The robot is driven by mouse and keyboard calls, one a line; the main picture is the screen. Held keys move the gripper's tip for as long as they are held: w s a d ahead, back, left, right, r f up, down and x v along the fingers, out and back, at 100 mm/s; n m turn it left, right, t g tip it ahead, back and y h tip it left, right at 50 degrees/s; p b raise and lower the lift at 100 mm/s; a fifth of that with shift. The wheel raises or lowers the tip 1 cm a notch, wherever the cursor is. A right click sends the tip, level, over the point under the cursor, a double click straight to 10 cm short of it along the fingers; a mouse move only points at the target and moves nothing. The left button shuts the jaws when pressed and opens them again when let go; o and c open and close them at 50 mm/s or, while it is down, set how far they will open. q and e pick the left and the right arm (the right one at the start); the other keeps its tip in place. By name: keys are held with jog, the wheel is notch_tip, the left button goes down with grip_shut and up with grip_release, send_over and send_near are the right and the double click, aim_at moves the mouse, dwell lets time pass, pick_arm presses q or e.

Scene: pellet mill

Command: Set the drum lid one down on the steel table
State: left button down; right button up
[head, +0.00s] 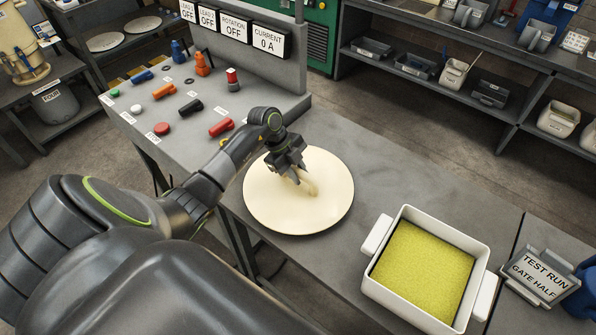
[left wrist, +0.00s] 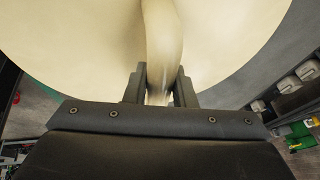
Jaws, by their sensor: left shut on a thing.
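The drum lid (head: 320,212) is a round cream disc with a raised grip bar in its middle. It appears flat over the grey steel table (head: 425,205), between the control panel and the white tray. I cannot tell whether it touches the table or hangs just above it. My left gripper (head: 302,180) is shut on the lid's bar from above. In the left wrist view the bar runs between the two fingers (left wrist: 160,85), and the lid (left wrist: 70,40) fills the upper part. My right gripper is not in view.
A white tray (head: 375,236) of yellow-green grains stands right of the lid. A control panel (head: 130,100) with several coloured switches is at the left. A "TEST RUN / GATE HALF" sign (head: 540,276) is at the right. Bare table lies behind the lid and tray.

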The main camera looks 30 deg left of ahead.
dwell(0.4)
pick_arm(q)
jog(key=shift+f+b, duration=0.4)
jog(key=shift+f, duration=0.1)
jog(key=shift+f, duration=0.15)
dwell(0.4)
jog(key=c, duration=1.1)
grip_release()
jog(key=shift+d, duration=0.1)
jog(key=shift+o, duration=1.1)
jog(key=shift+s+f, duration=0.1)
jog(key=shift+f, duration=0.1)
jog(key=o, duration=0.9)
jog(key=shift+r, duration=0.1)
